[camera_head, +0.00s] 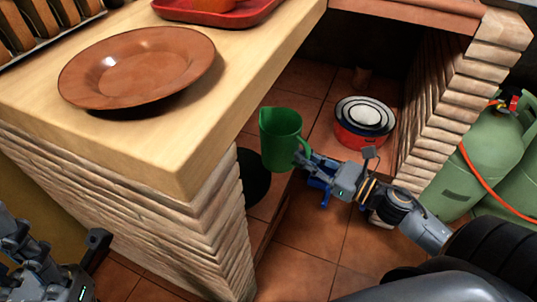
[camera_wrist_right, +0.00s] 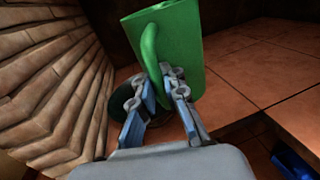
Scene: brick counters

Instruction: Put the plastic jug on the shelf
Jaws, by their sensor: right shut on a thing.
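The plastic jug (camera_head: 280,137) is green and upright in the head view, beside the end of the stone counter and in front of the low tiled recess. My right gripper (camera_head: 308,163) reaches it from the right and is shut on its handle. In the right wrist view the jug (camera_wrist_right: 185,40) fills the top middle, with its handle between the fingers of the right gripper (camera_wrist_right: 165,95). My left gripper (camera_head: 85,262) shows in part at the lower left of the head view; its fingertips are not clear. The tiled recess floor (camera_head: 305,87) lies behind the jug.
A brown plate (camera_head: 135,70) and a red tray (camera_head: 215,12) are on the wooden counter. A red pot with stacked lids or plates (camera_head: 362,122) stands on the recess floor. A dark round thing (camera_head: 253,178) is partly hidden by the counter's end. Green gas bottles (camera_head: 475,150) stand at right.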

